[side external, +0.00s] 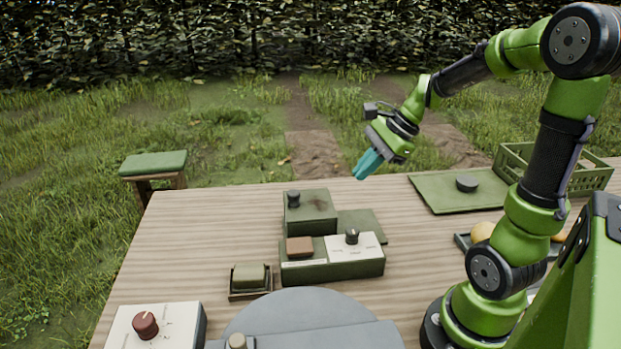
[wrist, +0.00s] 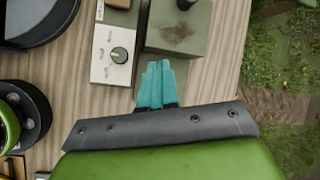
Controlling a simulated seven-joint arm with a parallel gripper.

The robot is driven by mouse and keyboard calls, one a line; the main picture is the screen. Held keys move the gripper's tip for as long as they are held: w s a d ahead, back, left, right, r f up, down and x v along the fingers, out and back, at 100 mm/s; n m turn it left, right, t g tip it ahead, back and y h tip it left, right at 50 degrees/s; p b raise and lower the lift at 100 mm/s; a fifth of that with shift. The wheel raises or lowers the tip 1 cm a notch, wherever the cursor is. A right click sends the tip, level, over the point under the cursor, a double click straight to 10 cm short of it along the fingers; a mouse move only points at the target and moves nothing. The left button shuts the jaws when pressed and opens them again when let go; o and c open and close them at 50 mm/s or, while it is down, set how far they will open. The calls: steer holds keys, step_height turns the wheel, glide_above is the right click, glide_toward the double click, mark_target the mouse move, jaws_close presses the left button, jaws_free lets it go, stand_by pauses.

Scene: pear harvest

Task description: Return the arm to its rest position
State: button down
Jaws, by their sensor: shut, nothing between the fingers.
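My gripper (side external: 367,164) has teal fingers and hangs in the air above the far edge of the wooden table (side external: 180,235), tilted down to the left. Its fingers are together with nothing between them. In the wrist view the gripper (wrist: 157,70) also shows its teal fingertips side by side and empty. Below them lie the green box with a white dial panel (wrist: 112,56) and a darker green box (wrist: 180,28). My green arm reaches in from the right and is bent at the elbow.
The dial box (side external: 333,262), green block (side external: 250,276), red-knob box (side external: 155,325) and grey round plate (side external: 300,315) occupy the table's left and middle. A green board (side external: 440,192) and green crate (side external: 600,178) stand at right. A stool (side external: 153,163) is beyond the table. Air around the gripper is clear.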

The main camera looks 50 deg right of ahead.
steer(key=s+a+r+n+t, duration=0.1)
steer(key=s+a+r+n, duration=0.2)
steer(key=a+n, duration=0.4)
steer(key=s+a+r+n+h, duration=0.1)
steer(key=s+a+r+n, duration=0.2)
steer(key=a+n, duration=0.5)
steer(key=s+n, duration=0.1)
steer(key=n, duration=0.2)
steer(key=shift+n+t+h, duration=0.3)
steer(key=shift+t, duration=0.1)
